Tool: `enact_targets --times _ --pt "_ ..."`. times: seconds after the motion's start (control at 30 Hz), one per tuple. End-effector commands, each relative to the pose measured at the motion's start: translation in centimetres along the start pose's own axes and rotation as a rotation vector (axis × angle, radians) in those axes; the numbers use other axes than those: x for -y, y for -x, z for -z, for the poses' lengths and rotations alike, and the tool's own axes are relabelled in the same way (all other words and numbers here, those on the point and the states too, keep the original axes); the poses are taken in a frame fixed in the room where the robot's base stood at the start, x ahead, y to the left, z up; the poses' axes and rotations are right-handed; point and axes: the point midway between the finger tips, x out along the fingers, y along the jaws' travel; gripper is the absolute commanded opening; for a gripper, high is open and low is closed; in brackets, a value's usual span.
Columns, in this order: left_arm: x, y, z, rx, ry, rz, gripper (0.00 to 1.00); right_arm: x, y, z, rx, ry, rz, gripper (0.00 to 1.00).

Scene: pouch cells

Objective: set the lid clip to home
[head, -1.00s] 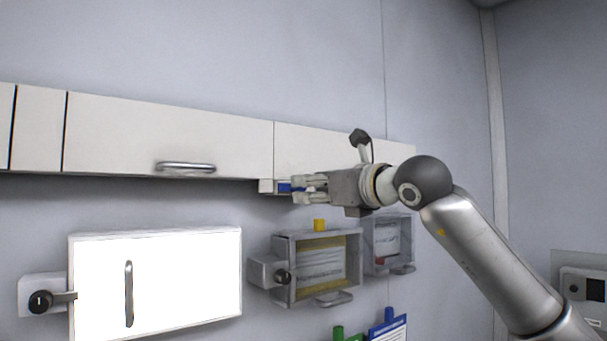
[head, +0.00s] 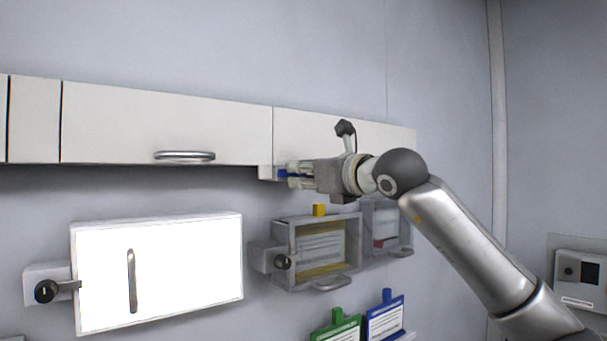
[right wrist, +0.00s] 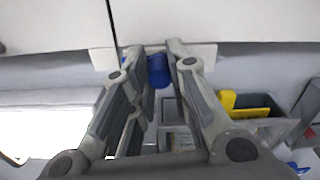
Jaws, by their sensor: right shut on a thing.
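The lid clip appears to be the blue piece (head: 282,174) on a small white block (head: 265,173) under the lower edge of the white wall cabinet (head: 345,134). In the right wrist view the blue piece (right wrist: 158,72) is a rounded knob between my fingers, just below the white bar. My right gripper (head: 290,175) reaches it from the right and is shut on it; its fingers also show in the right wrist view (right wrist: 158,60). The fingers hide part of the blue piece in the head view. My left gripper is not in view.
Below hang a bright white panel door (head: 180,270) with a dark knob latch (head: 46,291), and grey clear-fronted boxes (head: 283,240) with a yellow tab (head: 319,210) on top. Green (head: 335,328) and blue (head: 385,318) clipboards hang lower. The wall above the cabinet is bare.

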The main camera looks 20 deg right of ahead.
Motion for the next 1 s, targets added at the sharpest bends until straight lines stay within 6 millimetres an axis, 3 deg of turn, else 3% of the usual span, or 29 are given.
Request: enact_targets --times 0.23,0.57,0.9,0.93,1.0 --pt "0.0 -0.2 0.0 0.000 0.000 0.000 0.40 -0.2 0.0 0.0 0.002 0.001 -0.001 0.00" --pt "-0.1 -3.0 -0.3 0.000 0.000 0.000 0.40 -4.3 0.0 -0.5 0.003 0.001 -0.003 0.00" --pt "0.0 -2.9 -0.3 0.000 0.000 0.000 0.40 -4.6 0.0 -0.8 0.002 0.001 -0.003 0.00" --pt "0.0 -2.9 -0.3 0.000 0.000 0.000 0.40 -4.5 0.0 -0.8 0.002 0.001 -0.003 0.20" --pt "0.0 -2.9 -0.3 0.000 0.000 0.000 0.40 -4.5 0.0 -0.8 0.002 0.001 -0.003 0.29"
